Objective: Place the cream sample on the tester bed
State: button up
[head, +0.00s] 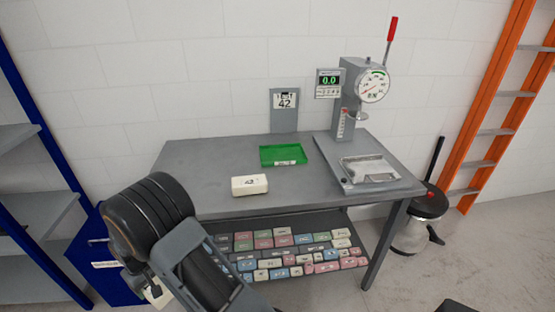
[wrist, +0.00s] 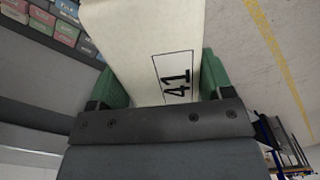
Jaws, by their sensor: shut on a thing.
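My gripper (wrist: 160,85) is shut on a cream block (wrist: 150,35) marked 41, held between its green fingers in the wrist view. In the head view a small part of a cream block (head: 158,293) shows at lower left, mostly hidden behind my arm. Another cream block (head: 249,186) with a small label, hard to read, lies on the table's front edge area. The tester (head: 352,95) stands at the table's right rear, with its bed (head: 368,168) at the front of its base. The gripper is well left of and away from the tester.
A green tray (head: 283,155), looking empty, sits mid-table (head: 215,150). The shelf below holds several coloured blocks (head: 290,240). A blue rack stands left; a bin (head: 425,215) and orange ladder (head: 500,110) stand right.

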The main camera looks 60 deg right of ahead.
aim_at(369, 169)
jog(key=u, duration=0.95)
jog(key=k, duration=1.75)
jog(key=z, duration=1.15)
